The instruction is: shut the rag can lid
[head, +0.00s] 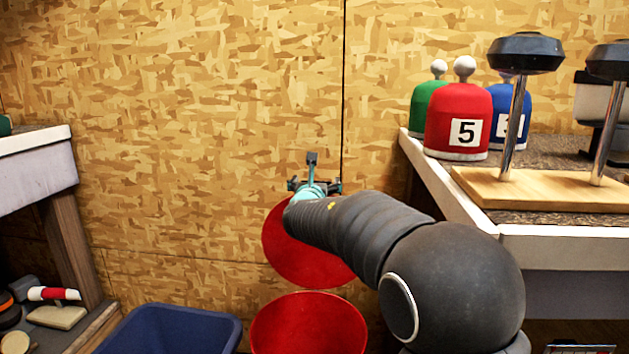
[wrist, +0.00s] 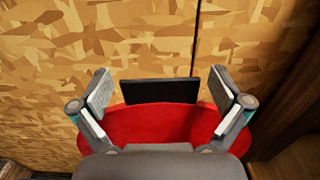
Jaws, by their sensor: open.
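The red rag can (head: 308,325) stands low in the head view, with its open rim showing. Its round red lid (head: 285,245) is tilted up behind it, near the wall, and my arm hides part of it. My gripper (head: 313,184) is at the upper edge of the lid in the head view. In the wrist view my gripper (wrist: 161,88) is open, its two pads wide apart, with the red lid (wrist: 160,122) below and between them. A dark flat plate (wrist: 160,91) shows between the fingers; I cannot tell what it belongs to. Contact is unclear.
A blue bin (head: 175,328) stands left of the can. A bench (head: 560,245) at the right holds club covers, including a red one (head: 458,118), and a wooden stand (head: 540,188). A white-edged shelf (head: 35,170) is at the left. The chipboard wall is close behind.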

